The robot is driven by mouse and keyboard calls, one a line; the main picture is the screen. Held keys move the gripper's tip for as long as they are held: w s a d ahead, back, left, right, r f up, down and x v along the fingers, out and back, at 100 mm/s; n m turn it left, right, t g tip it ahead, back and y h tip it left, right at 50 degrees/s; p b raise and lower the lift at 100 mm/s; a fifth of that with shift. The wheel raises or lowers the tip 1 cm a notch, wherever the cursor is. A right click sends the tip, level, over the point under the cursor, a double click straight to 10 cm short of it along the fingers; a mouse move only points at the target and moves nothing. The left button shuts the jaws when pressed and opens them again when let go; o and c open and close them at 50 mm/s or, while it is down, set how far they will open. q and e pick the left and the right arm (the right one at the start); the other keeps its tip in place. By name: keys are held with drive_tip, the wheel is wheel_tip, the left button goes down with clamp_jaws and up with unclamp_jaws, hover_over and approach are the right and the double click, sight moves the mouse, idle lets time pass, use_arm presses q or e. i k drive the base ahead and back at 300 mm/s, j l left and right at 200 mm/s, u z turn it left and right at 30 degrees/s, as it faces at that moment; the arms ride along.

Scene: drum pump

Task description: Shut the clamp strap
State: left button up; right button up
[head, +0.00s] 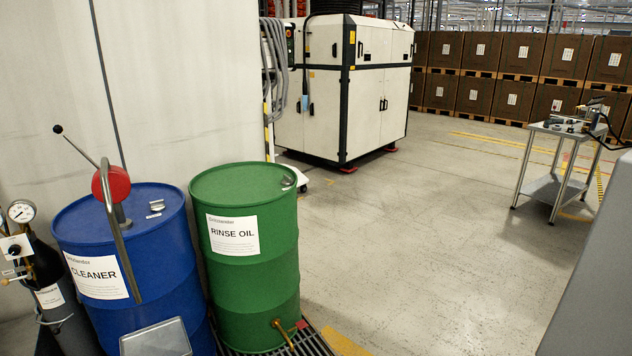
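I cannot make out a clamp strap for certain. A blue drum (165,255) labelled CLEANER stands at the left, with a red-headed hand pump (112,183), its lever and a bent grey pipe on top. A green drum (245,265) labelled RINSE OIL stands to its right, with a brass tap low on its front. A dark gas cylinder (62,290) with a gauge stands at the far left edge; a thin metal loop shows low on it, too small to read. Neither of my grippers shows in the head view.
A dark grate (312,343) lies under the drums. A grey box-like top (157,340) is at the bottom left. A white machine cabinet (345,95) stands behind. A small metal table (550,187) with tools is at the right. The floor between is clear.

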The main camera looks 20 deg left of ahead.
sight(57, 330)
drive_tip(key=j+u, duration=0.15)
drive_tip(key=u, duration=1.75)
drive_tip(key=i+j+u, duration=0.1)
drive_tip(key=u, duration=0.3)
drive_tip(key=i+j, duration=0.6)
drive_tip(key=i, duration=0.15)
drive_tip(key=i+j, duration=0.6)
drive_tip(key=i, duration=0.2)
